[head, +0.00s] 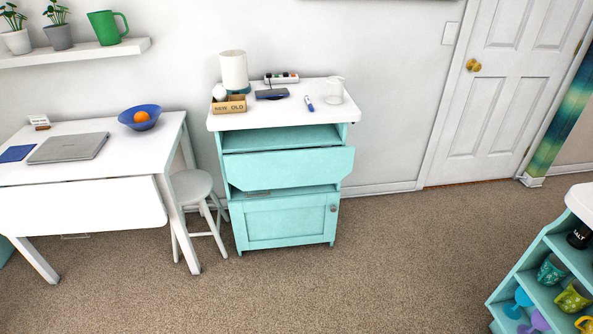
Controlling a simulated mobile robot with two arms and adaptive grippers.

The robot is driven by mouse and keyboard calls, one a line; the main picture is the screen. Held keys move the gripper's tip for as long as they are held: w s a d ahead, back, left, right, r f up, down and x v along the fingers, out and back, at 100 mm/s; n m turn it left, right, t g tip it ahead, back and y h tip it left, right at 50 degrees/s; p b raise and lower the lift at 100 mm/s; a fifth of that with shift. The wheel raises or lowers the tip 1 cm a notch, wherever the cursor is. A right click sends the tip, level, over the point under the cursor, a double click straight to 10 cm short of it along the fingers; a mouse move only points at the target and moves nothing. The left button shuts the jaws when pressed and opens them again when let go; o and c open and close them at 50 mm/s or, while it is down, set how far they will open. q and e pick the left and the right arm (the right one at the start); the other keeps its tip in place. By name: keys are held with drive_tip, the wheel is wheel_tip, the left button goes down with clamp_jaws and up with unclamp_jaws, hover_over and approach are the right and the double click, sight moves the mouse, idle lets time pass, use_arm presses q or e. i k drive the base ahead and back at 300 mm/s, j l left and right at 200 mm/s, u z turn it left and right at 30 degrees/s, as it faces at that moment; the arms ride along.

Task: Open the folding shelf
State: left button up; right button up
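A teal cabinet (287,221) with a white top (296,112) stands against the wall in the middle of the head view. A teal panel with cut lower corners, which looks like the folding shelf (290,165), sits across its front below an open compartment (280,138). The panel appears to hang down or slope; its exact angle is hard to tell. A narrow gap shows beneath it, above a closed door with a round knob (333,208). Neither of my grippers is in view.
The cabinet top holds a lamp (234,70), a small box (229,104), a phone (271,94) and a glass (334,90). A white stool (193,184) and table (62,173) stand left. A teal shelf unit (529,275) is lower right. The carpet before the cabinet is clear.

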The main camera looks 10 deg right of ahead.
sight(314, 166)
drive_tip(key=i+l, duration=0.8)
drive_tip(key=i+j+u, duration=0.05)
drive_tip(key=i, duration=0.05)
